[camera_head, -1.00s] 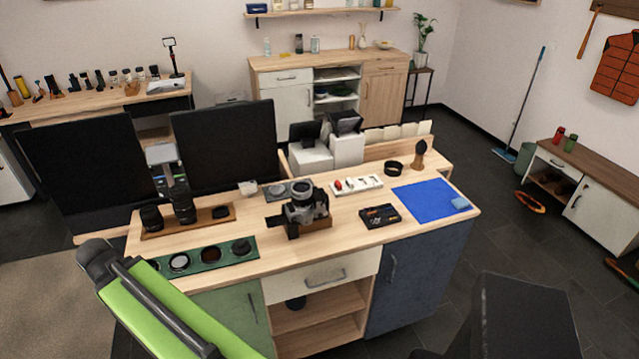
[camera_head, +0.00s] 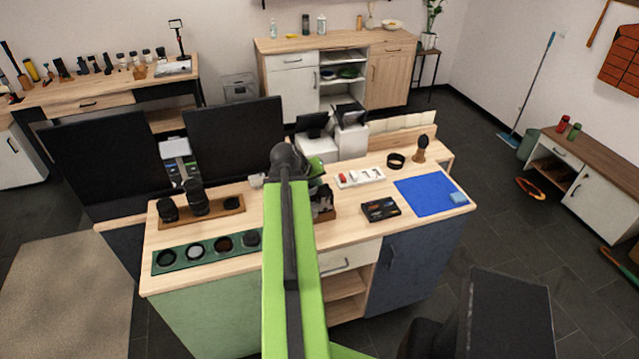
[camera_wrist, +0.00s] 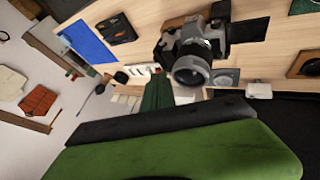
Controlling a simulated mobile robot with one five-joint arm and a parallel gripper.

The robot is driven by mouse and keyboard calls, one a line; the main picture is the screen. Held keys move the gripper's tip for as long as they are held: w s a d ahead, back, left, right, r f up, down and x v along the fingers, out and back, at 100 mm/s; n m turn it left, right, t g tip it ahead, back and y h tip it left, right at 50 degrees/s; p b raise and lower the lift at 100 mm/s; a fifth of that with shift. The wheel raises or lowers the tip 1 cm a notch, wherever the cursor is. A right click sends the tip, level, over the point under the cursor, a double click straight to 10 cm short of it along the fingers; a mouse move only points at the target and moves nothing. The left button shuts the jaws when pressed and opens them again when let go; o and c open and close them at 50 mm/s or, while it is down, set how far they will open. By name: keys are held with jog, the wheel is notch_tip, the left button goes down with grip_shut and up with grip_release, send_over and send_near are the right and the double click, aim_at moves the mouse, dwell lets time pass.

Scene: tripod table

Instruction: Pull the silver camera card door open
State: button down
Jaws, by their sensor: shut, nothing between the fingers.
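The silver camera (camera_wrist: 203,42) with its large lens shows rolled over in the wrist view, on the wooden worktop. In the head view, only part of the camera (camera_head: 323,201) shows, as my green arm covers its left side. I cannot make out the card door in either view. My gripper (camera_wrist: 157,94) shows as a narrow dark green shape in the wrist view, shut and empty. It appears beside the camera, with no visible contact. In the head view, my gripper is mostly hidden behind the arm's end.
A green filter tray (camera_head: 207,250) and a wooden lens tray (camera_head: 228,216) lie left of the camera. A black box (camera_head: 380,209) and a blue mat (camera_head: 425,188) lie to the right. Bare worktop lies in front of the camera.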

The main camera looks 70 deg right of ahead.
aim_at(329, 191)
jog(key=b+x, duration=0.6)
jog(key=x, duration=0.2)
jog(key=shift+d+f, duration=0.15)
jog(key=shift+f, duration=0.2)
jog(key=shift+r, duration=0.1)
